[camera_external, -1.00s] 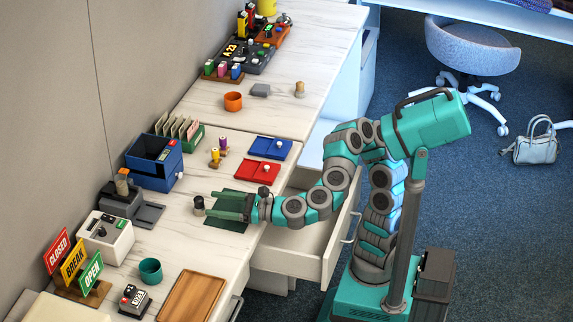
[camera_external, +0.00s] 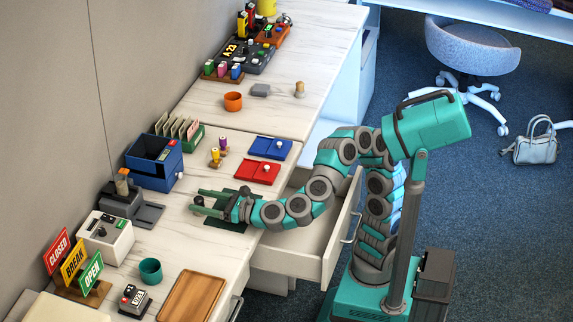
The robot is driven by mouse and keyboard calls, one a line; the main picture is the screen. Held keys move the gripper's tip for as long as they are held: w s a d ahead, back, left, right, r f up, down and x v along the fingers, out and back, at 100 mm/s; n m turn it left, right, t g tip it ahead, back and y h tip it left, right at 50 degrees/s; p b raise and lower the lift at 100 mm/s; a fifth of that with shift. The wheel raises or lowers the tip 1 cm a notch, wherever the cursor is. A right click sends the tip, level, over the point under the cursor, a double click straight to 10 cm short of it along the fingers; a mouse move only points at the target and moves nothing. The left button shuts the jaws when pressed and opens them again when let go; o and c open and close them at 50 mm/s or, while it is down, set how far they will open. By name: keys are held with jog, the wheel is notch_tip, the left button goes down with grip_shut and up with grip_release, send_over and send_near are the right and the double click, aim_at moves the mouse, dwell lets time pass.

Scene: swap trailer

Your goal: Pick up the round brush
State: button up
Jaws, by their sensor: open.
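A small dark, round-topped piece (camera_external: 198,201) stands on the white desk at the tips of my gripper (camera_external: 203,203). It may be the round brush, but it is too small to be sure. My gripper is open, low over the desk and pointing left, with one finger on each side of the piece. The fingers partly hide it, and I cannot tell whether they touch it. A small tan, knob-shaped object (camera_external: 299,89) stands farther back on the desk, well apart from my gripper. A dark green mat (camera_external: 234,224) lies under my gripper.
A red tray (camera_external: 257,172) and a blue tray (camera_external: 270,148) lie behind my gripper. A blue box (camera_external: 154,165) and a grey-black device (camera_external: 121,201) stand to the left. An open drawer (camera_external: 322,262) is below my arm. A wooden tray (camera_external: 191,296) lies in front.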

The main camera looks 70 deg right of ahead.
jog(key=shift+w, duration=0.7)
grip_shut()
